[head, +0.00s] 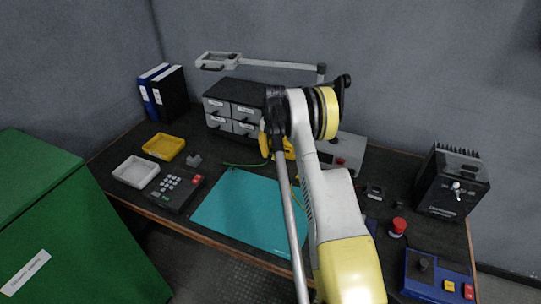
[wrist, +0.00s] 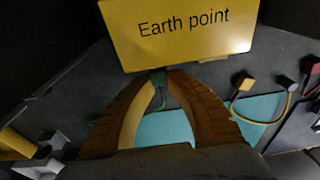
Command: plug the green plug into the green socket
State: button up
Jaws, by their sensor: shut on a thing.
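In the wrist view the two brown-orange fingers of my gripper (wrist: 161,80) close at their tips on a small dark green piece, the green plug (wrist: 160,77). A thin green cable (wrist: 161,101) hangs below it between the fingers. The plug sits just under the lower edge of a yellow sign reading "Earth point" (wrist: 190,35). The green socket is not distinguishable in either view; the sign and fingers cover that area. In the head view my arm hides most of the gripper, and the green cable (head: 243,165) runs left along the bench.
A teal mat (head: 235,212) covers the bench middle. Drawers (head: 233,119), a keypad (head: 172,188), trays (head: 163,147) and a black finned box (head: 452,184) stand around it. In the wrist view, yellow (wrist: 244,82), black (wrist: 285,83) and red (wrist: 311,65) pieces lie right.

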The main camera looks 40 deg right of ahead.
jog(key=shift+w+d, duration=0.3)
jog(key=shift+d, duration=0.2)
jog(key=o, duration=0.9)
jog(key=shift+c, duration=0.2)
notch_tip(320, 180, up, 12)
jog(key=d, duration=0.1)
jog(key=shift+w+d, duration=0.3)
jog(key=shift+w, duration=0.15)
jog(key=shift+a, duration=0.1)
